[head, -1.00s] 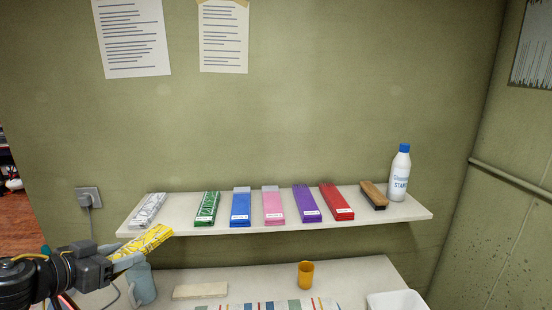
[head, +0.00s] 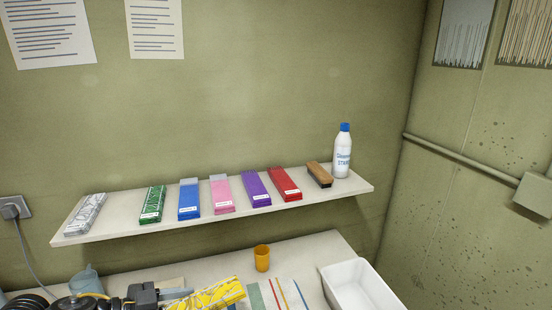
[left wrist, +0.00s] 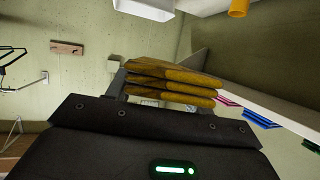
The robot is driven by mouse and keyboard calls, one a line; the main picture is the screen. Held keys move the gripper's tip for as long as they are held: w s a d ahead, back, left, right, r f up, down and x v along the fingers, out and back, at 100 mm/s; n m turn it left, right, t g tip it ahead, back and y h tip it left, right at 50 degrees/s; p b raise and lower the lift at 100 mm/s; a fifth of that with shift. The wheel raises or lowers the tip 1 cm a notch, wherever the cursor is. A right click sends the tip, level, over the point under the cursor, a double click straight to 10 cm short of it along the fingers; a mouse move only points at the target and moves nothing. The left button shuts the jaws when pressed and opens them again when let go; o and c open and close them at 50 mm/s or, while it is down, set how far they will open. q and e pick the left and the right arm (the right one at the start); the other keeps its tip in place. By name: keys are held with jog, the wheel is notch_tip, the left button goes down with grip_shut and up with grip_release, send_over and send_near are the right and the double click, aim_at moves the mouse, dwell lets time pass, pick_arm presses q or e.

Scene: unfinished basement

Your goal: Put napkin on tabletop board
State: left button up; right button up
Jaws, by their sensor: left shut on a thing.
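My left gripper (head: 188,294) is shut on a yellow patterned folded napkin (head: 215,295). In the head view it holds the napkin at the bottom, in front of the table area. In the left wrist view the napkin (left wrist: 172,83) shows as stacked yellow-brown layers at the gripper's fingers. A pale board (head: 170,283) lies on the table behind my left gripper, mostly hidden by it. My right gripper is not in view.
An orange cup (head: 262,258), a striped cloth (head: 282,295) and a white bin (head: 358,285) are on the table (head: 310,252). A blue-grey jug (head: 86,281) stands at left. Above, a shelf (head: 120,228) carries several coloured folded packs, a brush (head: 319,174) and a bottle (head: 342,153).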

pick_arm(q)
jog(key=shift+a+f, duration=0.1)
jog(key=shift+a, duration=0.25)
jog(key=a, duration=0.1)
jog(key=a+f+n, duration=0.1)
jog(key=f+b, duration=0.1)
jog(key=shift+s+a+f+t+y, duration=0.15)
jog(key=shift+s+a+t+y, duration=0.1)
jog(key=shift+a+t+y, duration=0.15)
notch_tip(320, 180, down, 4)
jog(key=b, duration=0.4)
jog(key=shift+w, duration=0.1)
jog(key=shift+d, duration=0.1)
jog(key=shift+d, duration=0.1)
